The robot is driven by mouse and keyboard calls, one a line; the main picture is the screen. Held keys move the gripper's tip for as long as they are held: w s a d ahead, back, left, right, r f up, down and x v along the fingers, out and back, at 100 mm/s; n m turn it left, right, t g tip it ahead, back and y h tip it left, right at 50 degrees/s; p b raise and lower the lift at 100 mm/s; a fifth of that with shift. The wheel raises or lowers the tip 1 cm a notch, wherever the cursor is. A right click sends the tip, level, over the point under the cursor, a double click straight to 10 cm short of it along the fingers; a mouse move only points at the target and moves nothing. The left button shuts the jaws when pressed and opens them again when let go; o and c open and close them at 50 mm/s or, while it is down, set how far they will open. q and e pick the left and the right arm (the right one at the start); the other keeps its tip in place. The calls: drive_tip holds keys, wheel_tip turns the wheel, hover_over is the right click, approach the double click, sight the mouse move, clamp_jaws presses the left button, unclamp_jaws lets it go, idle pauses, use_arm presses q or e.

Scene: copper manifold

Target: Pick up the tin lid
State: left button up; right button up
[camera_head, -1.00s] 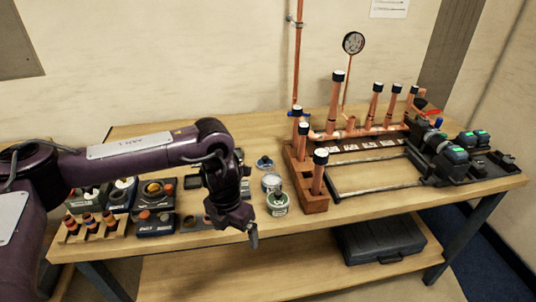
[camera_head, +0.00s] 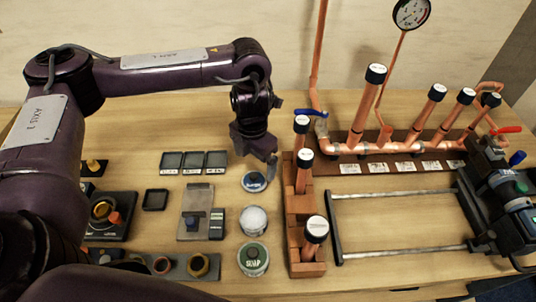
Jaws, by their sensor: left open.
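A small round lid (camera_head: 252,182) with a pale rim and a dark blue top lies on the table, left of the wooden pipe rack. I take it to be the tin lid. My left gripper (camera_head: 268,160) is open, pointing down just behind and above the lid's far edge. It appears apart from the lid, though the exact gap is hard to tell. An open tin (camera_head: 253,220) with white contents stands in front of the lid. A tin marked SOAP (camera_head: 252,259) with a green label stands nearer still. My right gripper is not in view.
The wooden rack (camera_head: 302,240) with upright capped copper pipes stands close to the right. The copper manifold (camera_head: 390,146) and a gauge (camera_head: 411,13) are behind it. Small black trays (camera_head: 195,161) and a grey fixture (camera_head: 196,220) lie to the left.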

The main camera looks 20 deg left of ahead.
sight(252, 176)
use_arm(q)
drive_tip(key=shift+w+f, duration=0.1)
drive_tip(key=shift+f, duration=0.1)
drive_tip(key=shift+s+f+b, duration=0.3)
drive_tip(key=shift+s+f, duration=0.15)
drive_tip(key=shift+f, duration=0.4)
drive_tip(key=shift+a+f, duration=0.1)
drive_tip(key=shift+f, duration=0.15)
drive_tip(key=f, duration=0.4)
drive_tip(key=shift+s+a+f+b, duration=0.1)
drive_tip(key=shift+s+a+b, duration=0.05)
drive_tip(key=shift+a+b, duration=0.15)
drive_tip(key=shift+f, duration=0.25)
drive_tip(key=shift+c, duration=0.6)
drive_tip(key=c, duration=1)
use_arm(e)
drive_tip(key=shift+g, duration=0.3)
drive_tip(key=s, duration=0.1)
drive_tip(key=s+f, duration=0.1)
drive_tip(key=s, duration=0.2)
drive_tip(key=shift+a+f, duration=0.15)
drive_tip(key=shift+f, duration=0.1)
